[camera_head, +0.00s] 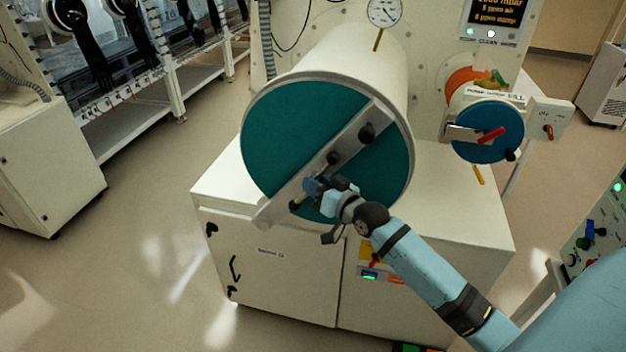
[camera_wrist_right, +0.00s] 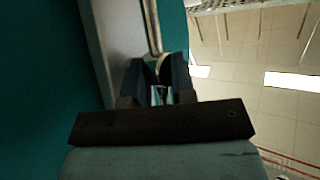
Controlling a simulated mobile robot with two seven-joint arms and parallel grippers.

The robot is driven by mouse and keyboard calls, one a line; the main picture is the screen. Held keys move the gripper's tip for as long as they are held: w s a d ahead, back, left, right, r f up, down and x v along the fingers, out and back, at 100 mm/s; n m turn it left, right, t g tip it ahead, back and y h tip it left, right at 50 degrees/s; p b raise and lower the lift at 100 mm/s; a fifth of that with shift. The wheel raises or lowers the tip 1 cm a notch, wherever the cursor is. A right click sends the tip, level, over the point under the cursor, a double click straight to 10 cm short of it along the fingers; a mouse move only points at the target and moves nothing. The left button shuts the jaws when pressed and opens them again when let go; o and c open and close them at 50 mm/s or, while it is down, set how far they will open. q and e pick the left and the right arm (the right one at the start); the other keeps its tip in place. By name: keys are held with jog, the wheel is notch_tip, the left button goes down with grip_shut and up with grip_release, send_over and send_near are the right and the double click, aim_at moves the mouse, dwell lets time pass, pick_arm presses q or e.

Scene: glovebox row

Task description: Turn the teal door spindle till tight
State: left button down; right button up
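The round teal door (camera_head: 285,125) closes the end of a big cream cylinder. A grey bar (camera_head: 312,168) crosses it diagonally. The spindle hub (camera_head: 333,158) sits dark at the bar's middle, with a thin handle running down-left to a dark knob (camera_head: 294,205). My right gripper (camera_head: 312,187) is at the handle, over the lower part of the bar. In the right wrist view its two fingers (camera_wrist_right: 160,78) stand a little apart with a round knob (camera_wrist_right: 163,68) at their tips; whether they clamp it is unclear. My left gripper is not in view.
A smaller port with a blue door (camera_head: 485,145) and red handle stands to the right. The cream cabinet (camera_head: 270,275) is below the cylinder. A gauge (camera_head: 384,11) is above. A control panel (camera_head: 595,235) stands at the right edge.

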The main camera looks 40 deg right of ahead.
jog(key=shift+w, duration=0.4)
grip_shut()
